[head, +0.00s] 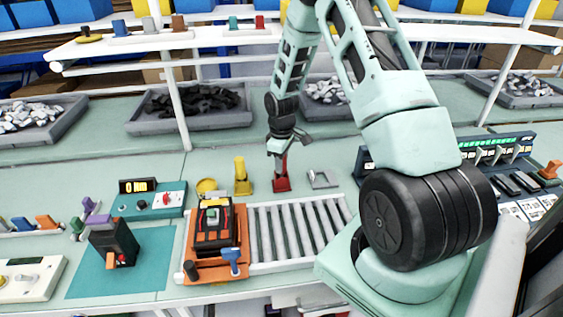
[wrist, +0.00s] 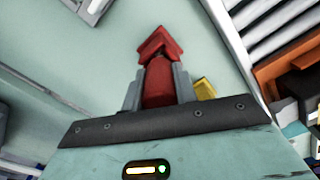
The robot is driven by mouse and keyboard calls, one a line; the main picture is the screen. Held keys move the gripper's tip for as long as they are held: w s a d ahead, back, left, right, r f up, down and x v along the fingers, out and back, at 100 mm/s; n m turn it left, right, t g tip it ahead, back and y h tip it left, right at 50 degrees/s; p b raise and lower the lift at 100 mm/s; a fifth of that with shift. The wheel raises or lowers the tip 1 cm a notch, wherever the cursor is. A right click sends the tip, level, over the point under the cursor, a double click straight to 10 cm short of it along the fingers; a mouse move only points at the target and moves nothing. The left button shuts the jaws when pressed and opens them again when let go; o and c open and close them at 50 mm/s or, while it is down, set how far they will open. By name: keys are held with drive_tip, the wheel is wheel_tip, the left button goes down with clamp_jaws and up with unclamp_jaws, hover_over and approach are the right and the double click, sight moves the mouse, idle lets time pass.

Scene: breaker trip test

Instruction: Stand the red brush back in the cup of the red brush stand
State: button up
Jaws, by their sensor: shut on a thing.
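My gripper (head: 280,158) points down over the bench behind the roller strip. It is shut on the red brush, whose red body (wrist: 159,84) shows between the two grey fingers in the wrist view. The red brush stand (head: 281,185) is on the bench directly under the gripper. In the wrist view, the stand's red angular part (wrist: 160,42) shows just beyond the brush. The brush and stand overlap in both views, so I cannot tell whether the brush's lower end is inside the cup.
A small grey metal piece (head: 321,179) lies to the right. The roller strip (head: 297,229) and an orange tray (head: 221,270) are in front. Bare bench lies behind.

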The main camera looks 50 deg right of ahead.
drive_tip(key=shift+f, duration=0.25)
drive_tip(key=o, duration=1.1)
drive_tip(key=shift+r, duration=0.1)
drive_tip(key=shift+c, duration=0.2)
wheel_tip(320, 180, up, 17)
drive_tip(key=b, duration=0.3)
drive_tip(key=shift+r, duration=0.2)
